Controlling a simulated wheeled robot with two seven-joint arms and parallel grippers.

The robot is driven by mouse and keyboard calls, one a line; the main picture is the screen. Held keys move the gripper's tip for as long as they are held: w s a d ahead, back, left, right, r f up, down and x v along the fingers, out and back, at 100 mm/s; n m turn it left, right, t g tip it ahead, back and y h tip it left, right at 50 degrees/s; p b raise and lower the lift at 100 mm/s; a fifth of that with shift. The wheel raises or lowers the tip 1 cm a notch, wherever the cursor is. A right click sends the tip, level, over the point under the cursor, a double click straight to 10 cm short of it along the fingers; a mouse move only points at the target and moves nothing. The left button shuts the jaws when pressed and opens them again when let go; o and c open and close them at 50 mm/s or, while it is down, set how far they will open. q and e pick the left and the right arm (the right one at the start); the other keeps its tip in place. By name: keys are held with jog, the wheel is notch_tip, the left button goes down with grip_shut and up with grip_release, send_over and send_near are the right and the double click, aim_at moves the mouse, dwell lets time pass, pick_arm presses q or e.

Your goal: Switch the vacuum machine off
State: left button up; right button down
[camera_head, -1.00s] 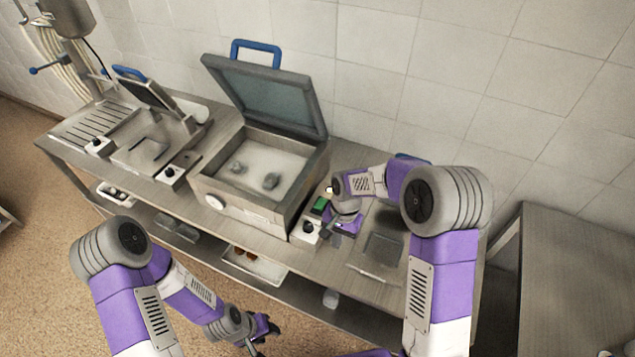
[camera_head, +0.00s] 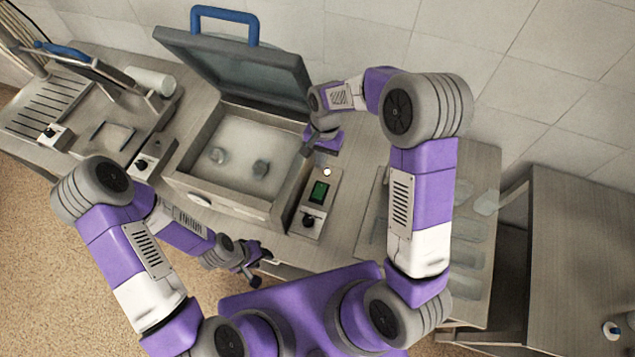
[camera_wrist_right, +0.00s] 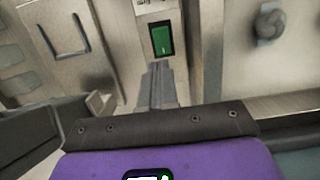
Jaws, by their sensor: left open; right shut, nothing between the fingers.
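The vacuum machine (camera_head: 172,178) is a grey metal box with its lid (camera_head: 240,62) standing open on a blue handle. Beside it on the right, a narrow control panel (camera_head: 329,181) carries a green switch (camera_head: 318,193), a small pale round button (camera_head: 326,171) and a black knob (camera_head: 308,219). My right gripper (camera_head: 307,149) is shut and empty, just beyond the far end of the panel. In the right wrist view its fingertips (camera_wrist_right: 157,68) point at the green switch (camera_wrist_right: 161,38), which looks uncovered. My left gripper (camera_head: 264,255) is open and empty, in front of the machine near the counter's front edge.
Two grey lumps lie in the machine's chamber. A smaller station with a blue-handled lid (camera_head: 85,62) and knobs stands at the left. Clear shallow trays (camera_head: 470,223) lie to the right, and a separate metal table (camera_head: 590,230) stands beyond them. A tiled wall closes the back.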

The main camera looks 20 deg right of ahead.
send_over(317, 193)
jog(key=f, duration=0.5)
jog(key=d+f, duration=0.1)
jog(key=f, duration=0.2)
jog(key=shift+w+f, duration=0.15)
jog(key=shift+w, duration=0.25)
jog(key=f+b, duration=0.2)
jog(key=f, duration=0.1)
jog(key=f+b, duration=0.1)
jog(key=shift+s+a+f, duration=0.1)
jog(key=shift+a+f, duration=0.1)
jog(key=shift+a, duration=0.05)
jog(key=shift+s+a+f+b, duration=0.1)
jog(key=shift+s+f+b, duration=0.05)
jog(key=shift+f+b, duration=0.5)
jog(key=shift+f, duration=0.1)
